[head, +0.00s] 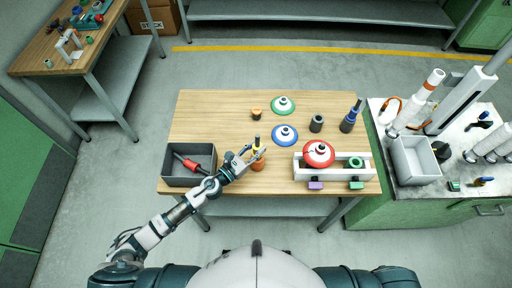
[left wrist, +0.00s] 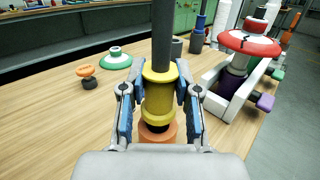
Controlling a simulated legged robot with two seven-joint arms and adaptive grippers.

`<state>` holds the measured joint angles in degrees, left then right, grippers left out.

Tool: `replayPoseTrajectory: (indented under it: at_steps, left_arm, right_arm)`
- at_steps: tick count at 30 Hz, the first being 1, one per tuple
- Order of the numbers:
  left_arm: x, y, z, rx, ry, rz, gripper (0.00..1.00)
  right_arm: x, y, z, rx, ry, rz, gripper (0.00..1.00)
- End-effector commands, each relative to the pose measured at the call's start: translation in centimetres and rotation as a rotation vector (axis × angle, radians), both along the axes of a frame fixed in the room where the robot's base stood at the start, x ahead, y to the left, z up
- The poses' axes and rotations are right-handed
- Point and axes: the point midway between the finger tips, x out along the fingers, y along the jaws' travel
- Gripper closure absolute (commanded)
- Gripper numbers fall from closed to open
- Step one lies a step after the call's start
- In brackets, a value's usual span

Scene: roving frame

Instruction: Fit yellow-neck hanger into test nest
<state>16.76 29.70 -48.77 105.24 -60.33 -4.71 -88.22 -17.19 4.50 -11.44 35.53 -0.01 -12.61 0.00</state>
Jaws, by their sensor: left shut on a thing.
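The yellow-neck hanger (left wrist: 160,97) is held upright in my left gripper (left wrist: 160,106), its yellow neck between the two fingers and a dark rod rising above. It also shows in the head view (head: 256,149), with my left gripper (head: 254,155) around it over the table's front middle. An orange round part (left wrist: 158,133) is directly below the neck; I cannot tell whether it belongs to the hanger. A white two-bay fixture (head: 345,175), possibly the test nest, stands to the right. It holds a red-topped piece (head: 319,152) and a green ring (head: 355,163). My right gripper is out of view.
A grey bin (head: 178,180) with a red-and-dark item (head: 190,163) is at left. Blue (head: 284,134) and green (head: 283,104) discs, an orange knob (head: 256,113), a grey cylinder (head: 317,123) and a blue-topped dark part (head: 351,118) stand behind. The wooden table's (head: 205,115) back left is clear.

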Motion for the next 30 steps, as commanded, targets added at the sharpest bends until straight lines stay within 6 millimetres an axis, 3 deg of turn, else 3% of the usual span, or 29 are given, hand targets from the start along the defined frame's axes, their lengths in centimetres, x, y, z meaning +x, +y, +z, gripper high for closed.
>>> replayPoseTrajectory:
  at_steps: [24,25,28,30]
  left_arm:
    - [0.0,0.0,-1.9,0.001,0.001,0.0,1.0]
    - [0.0,0.0,-1.9,0.0,0.001,0.0,0.64]
    - [0.0,0.0,-1.9,0.0,0.001,0.0,0.4]
    - [0.0,0.0,-1.9,0.001,0.001,0.0,0.4]
  right_arm:
    - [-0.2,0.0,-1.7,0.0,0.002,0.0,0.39]
    - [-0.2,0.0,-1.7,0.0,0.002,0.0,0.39]
    - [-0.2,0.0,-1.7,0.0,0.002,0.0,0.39]
    - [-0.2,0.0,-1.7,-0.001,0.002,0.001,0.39]
